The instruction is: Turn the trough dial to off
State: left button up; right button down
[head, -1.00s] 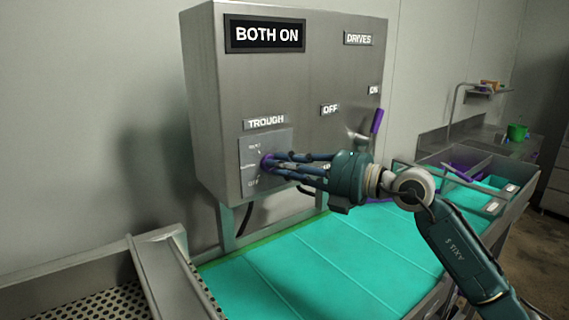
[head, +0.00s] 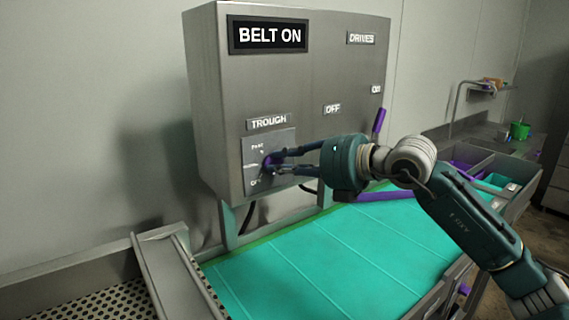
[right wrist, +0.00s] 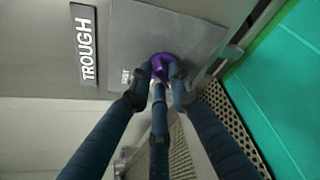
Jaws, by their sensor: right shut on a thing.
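The trough dial (head: 268,163) is a purple knob on a grey plate below the TROUGH label (head: 268,122), on the front of a steel control box. My right gripper (head: 273,165) is shut on the dial, its fingers around the knob. In the right wrist view the purple dial (right wrist: 162,66) shows between the fingertips (right wrist: 160,82). The fingers hide part of the dial, so its exact pointing is hard to tell. The display (head: 268,35) on the box reads BELT ON. My left gripper is not in view.
A DRIVES lever with a purple handle (head: 379,121) is on the box's right side, near ON and OFF labels. A teal belt (head: 300,265) runs below the box. A perforated metal trough (head: 95,300) is at the lower left. Bins and a green cup (head: 519,131) stand at the right.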

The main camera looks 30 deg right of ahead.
jog(key=shift+a+f, duration=0.15)
jog(key=shift+f, duration=0.35)
jog(key=c, duration=2)
grip_release()
jog(key=shift+g, duration=0.3)
jog(key=o, duration=0.4)
jog(key=shift+s, duration=0.15)
jog(key=shift+r, duration=0.25)
jog(key=v, duration=1.1)
jog(key=shift+s+r, duration=0.1)
jog(key=shift+s, duration=0.3)
